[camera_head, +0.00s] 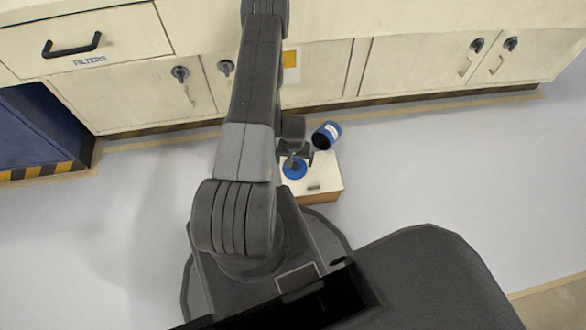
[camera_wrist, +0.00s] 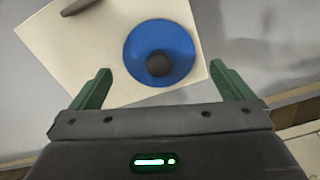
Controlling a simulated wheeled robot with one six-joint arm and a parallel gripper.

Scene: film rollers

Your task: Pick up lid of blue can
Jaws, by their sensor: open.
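The blue lid (camera_head: 294,169) is a round disc lying on a small white-topped box in the head view. In the wrist view the lid (camera_wrist: 136,44) shows a dark round knob (camera_wrist: 159,64) near its lower middle. The blue can (camera_head: 326,135) sits at the box's far right corner and looks tilted, with a dark open mouth. My gripper (camera_head: 297,155) is at the lid in the head view. In the wrist view my gripper (camera_wrist: 161,85) is open, its green fingers on either side of the knob and nothing between them held. The gap in height cannot be told.
The white box top (camera_wrist: 60,45) carries a dark handle-like bar (camera_wrist: 78,6). Cream cabinets (camera_head: 130,95) with dark handles run along the back. A blue cabinet (camera_head: 35,130) stands at the left. Grey floor (camera_head: 430,160) is clear to the right.

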